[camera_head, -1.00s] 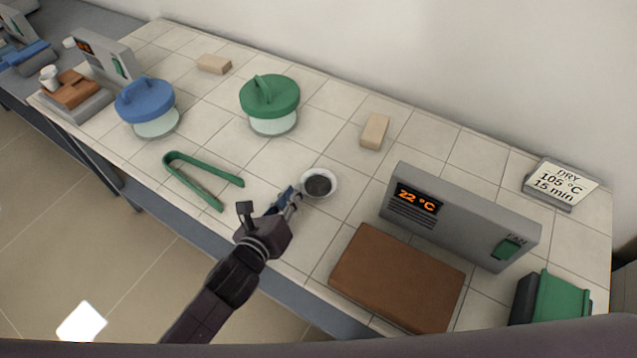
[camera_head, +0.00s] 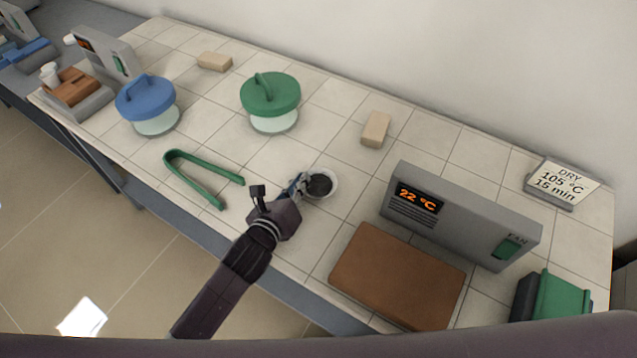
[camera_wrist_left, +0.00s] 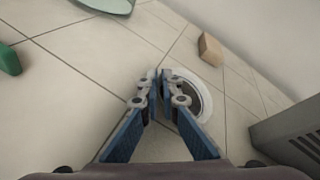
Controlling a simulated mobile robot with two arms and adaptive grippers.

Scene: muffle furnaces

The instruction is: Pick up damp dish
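The damp dish (camera_head: 321,184) is a small round white dish with dark contents, standing on the tiled bench in the head view. In the left wrist view its white rim (camera_wrist_left: 208,100) shows behind and to the right of the fingers, which hide its left part. My left gripper (camera_head: 302,181) is at the dish's left edge. In the left wrist view its two blue-padded fingers (camera_wrist_left: 160,74) come close together at the tips, right by the rim. I cannot tell whether the rim is between them or gripped. My right gripper is not in view.
Green tongs (camera_head: 203,178) lie left of the gripper. Blue-lidded (camera_head: 147,98) and green-lidded (camera_head: 270,95) jars stand behind. A grey unit reading 22 °C (camera_head: 460,215) and a brown slab (camera_head: 397,277) are right of the dish. A tan block (camera_head: 376,130) lies beyond it.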

